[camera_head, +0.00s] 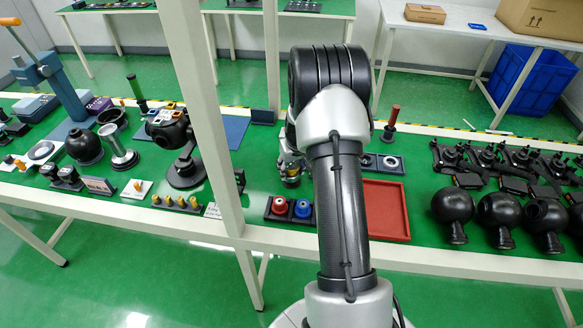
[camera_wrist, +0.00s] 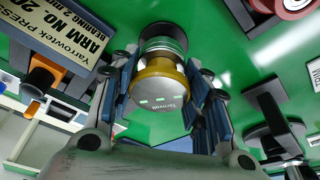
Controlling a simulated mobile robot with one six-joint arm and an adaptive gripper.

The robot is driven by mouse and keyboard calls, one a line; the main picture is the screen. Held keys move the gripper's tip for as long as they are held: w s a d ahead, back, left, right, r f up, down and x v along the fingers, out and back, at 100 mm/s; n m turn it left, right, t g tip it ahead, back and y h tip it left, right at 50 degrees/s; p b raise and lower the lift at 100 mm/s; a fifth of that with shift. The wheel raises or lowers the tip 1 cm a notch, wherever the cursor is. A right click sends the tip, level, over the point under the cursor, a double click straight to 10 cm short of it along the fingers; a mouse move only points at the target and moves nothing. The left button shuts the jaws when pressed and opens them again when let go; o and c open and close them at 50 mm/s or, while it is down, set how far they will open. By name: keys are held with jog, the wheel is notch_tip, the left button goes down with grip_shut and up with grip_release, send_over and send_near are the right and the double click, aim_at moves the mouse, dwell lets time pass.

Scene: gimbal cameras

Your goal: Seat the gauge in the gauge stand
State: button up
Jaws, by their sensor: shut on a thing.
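I cannot tell for sure whether this is the gauge. In the head view my gripper (camera_head: 291,176) is partly hidden by my arm, and holds the thing above the bench, just behind a dark tray with red and blue rings. A red-handled upright tool (camera_head: 393,117) stands behind a dark block with round recesses (camera_head: 382,162). I cannot tell which piece is the gauge stand.
The ring tray (camera_head: 289,211) and an empty red tray (camera_head: 386,210) lie near the front edge. Black ball-shaped housings (camera_head: 453,204) and dark arm parts crowd the right. A pale post (camera_head: 200,110) rises left of my arm. A sign (camera_wrist: 62,38) shows in the wrist view.

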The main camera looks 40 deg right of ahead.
jog(key=shift+f+b, duration=0.4)
jog(key=shift+f, duration=0.15)
jog(key=o, duration=1.3)
jog(key=v, duration=1.2)
jog(key=shift+s, duration=0.1)
